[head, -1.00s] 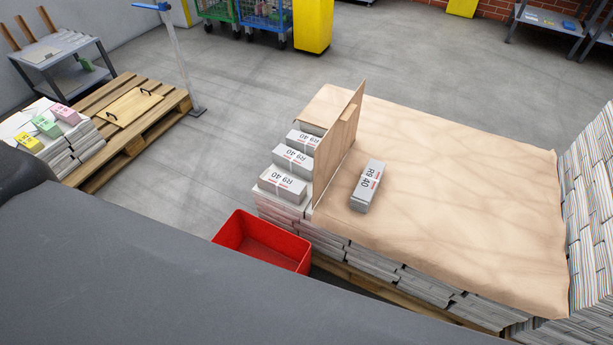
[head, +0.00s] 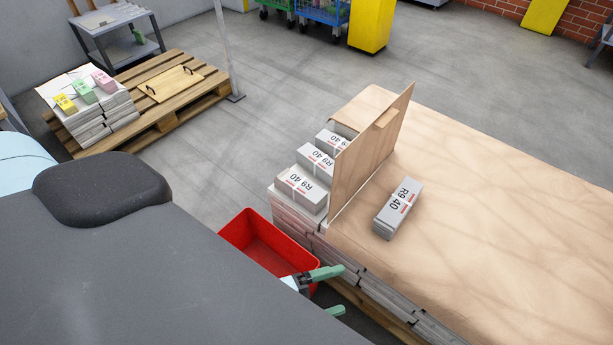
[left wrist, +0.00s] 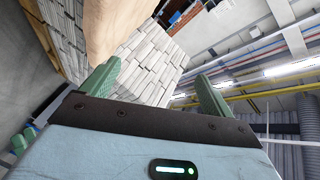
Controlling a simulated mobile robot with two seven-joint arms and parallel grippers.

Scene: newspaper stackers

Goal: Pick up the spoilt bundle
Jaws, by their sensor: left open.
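A white bundle (head: 398,208) marked R9 40 lies alone on the brown sheet (head: 500,220), right of an upright brown board (head: 372,150). Several similar bundles (head: 302,188) stand in a row left of the board on the stacked papers. I cannot tell from the print which bundle is spoilt. My left gripper (head: 342,290) is open and empty, low in the head view by the red crate and the stack's near side. In the left wrist view its green fingers (left wrist: 158,72) stand wide apart with nothing between them. My right gripper is not in view.
The red crate (head: 228,232) stands on the floor beside the stack and looks empty. A wooden pallet (head: 185,112) with a paper stack and small coloured packs is at the upper left. The brown sheet is bare right of the lone bundle.

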